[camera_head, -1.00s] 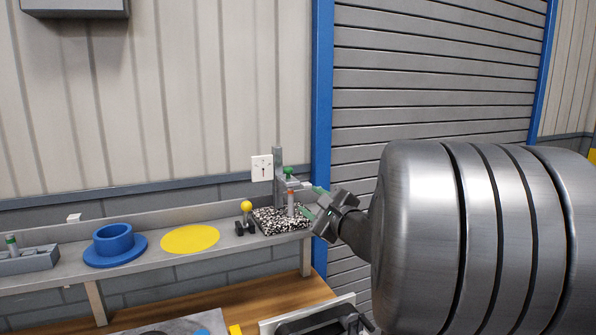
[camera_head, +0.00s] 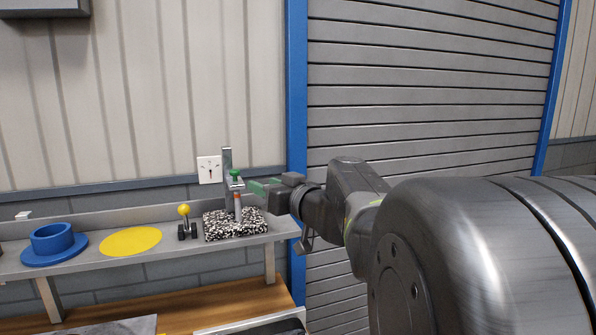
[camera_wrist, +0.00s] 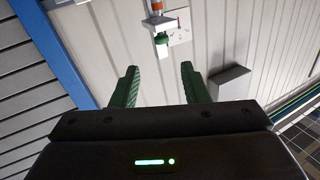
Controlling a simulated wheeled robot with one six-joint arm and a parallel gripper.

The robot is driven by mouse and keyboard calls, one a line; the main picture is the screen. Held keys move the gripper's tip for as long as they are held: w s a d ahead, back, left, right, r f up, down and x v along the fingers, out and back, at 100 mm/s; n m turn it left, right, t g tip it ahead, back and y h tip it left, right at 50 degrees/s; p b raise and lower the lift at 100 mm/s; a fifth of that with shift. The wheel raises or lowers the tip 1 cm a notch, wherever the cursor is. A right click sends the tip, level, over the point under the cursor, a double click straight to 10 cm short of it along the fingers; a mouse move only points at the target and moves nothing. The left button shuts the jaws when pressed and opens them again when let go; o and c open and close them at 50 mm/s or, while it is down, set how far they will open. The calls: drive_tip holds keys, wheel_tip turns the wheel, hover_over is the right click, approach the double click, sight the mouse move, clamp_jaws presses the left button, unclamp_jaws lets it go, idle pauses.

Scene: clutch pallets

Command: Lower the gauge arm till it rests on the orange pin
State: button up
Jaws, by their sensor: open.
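The gauge stand has a grey column (camera_head: 227,185) on a black-and-white speckled block (camera_head: 235,226). Its short gauge arm (camera_head: 235,184) carries a green knob (camera_head: 235,173) on top. The orange pin (camera_head: 237,196) stands upright under the arm; I cannot tell whether they touch. My gripper (camera_head: 256,187) is open, just right of the gauge arm, with its green fingers towards it. In the wrist view the picture is turned over: the green knob (camera_wrist: 162,39) shows beyond and between my open fingers (camera_wrist: 160,72), apart from both, with the gauge arm (camera_wrist: 164,22) above it.
A yellow-balled lever (camera_head: 184,211), a yellow disc (camera_head: 131,242) and a blue flanged ring (camera_head: 53,240) stand left along the shelf (camera_head: 165,270). A wall plate (camera_head: 209,169) hangs behind the stand. A blue post (camera_head: 297,110) rises behind my gripper.

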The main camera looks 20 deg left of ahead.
sight(237, 173)
drive_tip(key=shift+n, duration=0.7)
drive_tip(key=p+x, duration=0.5)
drive_tip(key=x, duration=0.8)
drive_tip(key=shift+a+r, duration=0.15)
drive_tip(key=shift+a, duration=0.25)
clamp_jaws()
